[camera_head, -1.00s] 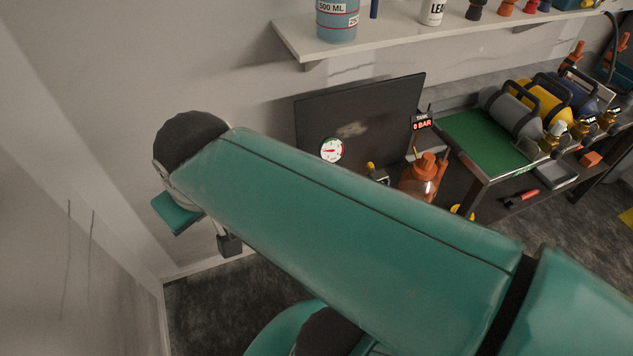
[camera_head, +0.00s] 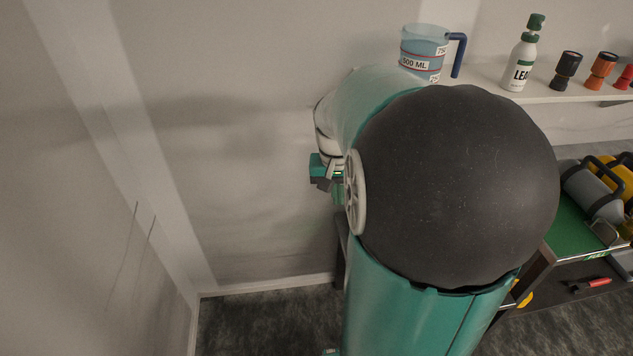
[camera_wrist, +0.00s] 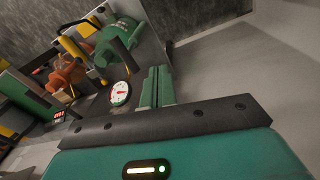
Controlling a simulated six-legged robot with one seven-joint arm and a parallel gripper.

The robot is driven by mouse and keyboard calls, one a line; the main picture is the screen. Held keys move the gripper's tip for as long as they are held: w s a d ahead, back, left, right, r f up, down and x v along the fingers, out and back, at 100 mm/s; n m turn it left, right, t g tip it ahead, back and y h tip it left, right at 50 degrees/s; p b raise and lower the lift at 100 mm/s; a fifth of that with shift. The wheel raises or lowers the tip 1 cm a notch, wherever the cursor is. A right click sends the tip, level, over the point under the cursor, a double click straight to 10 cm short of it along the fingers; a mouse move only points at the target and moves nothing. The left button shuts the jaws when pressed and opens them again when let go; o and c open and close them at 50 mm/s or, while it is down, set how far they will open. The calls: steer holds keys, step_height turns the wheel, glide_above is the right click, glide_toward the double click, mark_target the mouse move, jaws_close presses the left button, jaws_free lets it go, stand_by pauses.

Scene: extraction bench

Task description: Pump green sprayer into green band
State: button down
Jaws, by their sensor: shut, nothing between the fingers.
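The green sprayer (camera_wrist: 122,32) shows as a rounded green tank at the top of the wrist view. My arm hides it in the head view. A round white gauge (camera_wrist: 120,93) with a red needle and coloured rim is below it, left of my fingers. The exact needle reading is too small to tell. My gripper (camera_wrist: 158,70) is shut and empty, with its green fingers together. They appear just right of the gauge and apart from the sprayer. In the head view, my gripper (camera_head: 325,172) is partly visible at the left of my arm.
An orange sprayer (camera_wrist: 65,76) stands left of the green one, near a small red-digit display (camera_wrist: 58,114). In the head view, a shelf (camera_head: 545,98) holds a measuring jug (camera_head: 422,58) and a white bottle (camera_head: 521,65). Open floor (camera_head: 265,325) lies at lower left.

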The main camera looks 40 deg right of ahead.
steer(key=s+d+f+m, duration=0.1)
steer(key=d+f, duration=0.1)
steer(key=d, duration=0.1)
steer(key=s+d+f+m+y, duration=0.1)
steer(key=d+f, duration=0.1)
steer(key=d, duration=0.2)
steer(key=s+d+f+m+y, duration=0.1)
steer(key=s+d+f, duration=0.1)
steer(key=d, duration=0.2)
steer(key=shift+d+f+m+g, duration=0.2)
steer(key=shift+f+m+g, duration=0.1)
steer(key=shift+f, duration=0.1)
steer(key=shift+s+a+f, duration=0.1)
steer(key=shift+a+f, duration=0.05)
steer(key=shift+f, duration=1.65)
steer(key=shift+s+a+f, duration=0.1)
steer(key=shift+a+f, duration=0.05)
steer(key=shift+f, duration=1.7)
steer(key=shift+a+f, duration=0.1)
steer(key=shift+f, duration=0.2)
step_height(320, 180, down, 4)
steer(key=shift+r, duration=0.2)
steer(key=shift+w+d+r, duration=0.25)
steer(key=shift+d, duration=0.25)
steer(key=shift+w+d+r, duration=0.2)
steer(key=shift+w+d, duration=0.05)
steer(key=shift+d, duration=0.2)
steer(key=shift+w+d+r, duration=0.25)
steer(key=shift+d, duration=0.25)
steer(key=shift+a, duration=0.1)
